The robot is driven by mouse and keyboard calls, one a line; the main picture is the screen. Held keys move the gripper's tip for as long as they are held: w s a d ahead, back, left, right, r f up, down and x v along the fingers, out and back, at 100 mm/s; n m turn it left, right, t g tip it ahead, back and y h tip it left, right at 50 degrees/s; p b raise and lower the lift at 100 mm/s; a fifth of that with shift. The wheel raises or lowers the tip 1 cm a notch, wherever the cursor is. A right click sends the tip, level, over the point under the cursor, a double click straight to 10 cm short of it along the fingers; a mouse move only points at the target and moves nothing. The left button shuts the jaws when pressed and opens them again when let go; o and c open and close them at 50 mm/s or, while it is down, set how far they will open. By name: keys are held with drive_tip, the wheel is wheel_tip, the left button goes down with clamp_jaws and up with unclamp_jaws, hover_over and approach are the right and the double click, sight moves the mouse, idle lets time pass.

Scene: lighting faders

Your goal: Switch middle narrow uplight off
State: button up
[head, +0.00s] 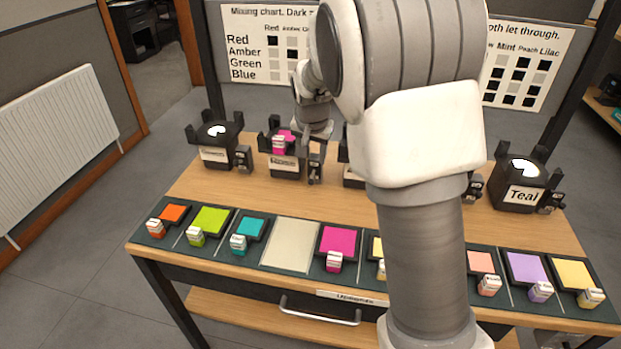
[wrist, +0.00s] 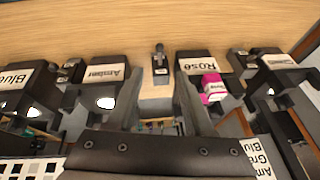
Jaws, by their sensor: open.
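My gripper (wrist: 158,98) is open, its two fingers on either side of a small switch box (wrist: 160,68). The fingers appear empty; contact with the lever cannot be told. Which one is narrow is not clear.
Coloured gel frames line the table's front, with a bare pale panel (head: 291,245). Charts (head: 525,62) hang behind.

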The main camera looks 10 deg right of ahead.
sight(311, 181)
drive_tip(key=b+x, duration=0.2)
drive_tip(key=x, duration=1.1)
drive_tip(key=shift+s+f, duration=0.1)
clamp_jaws()
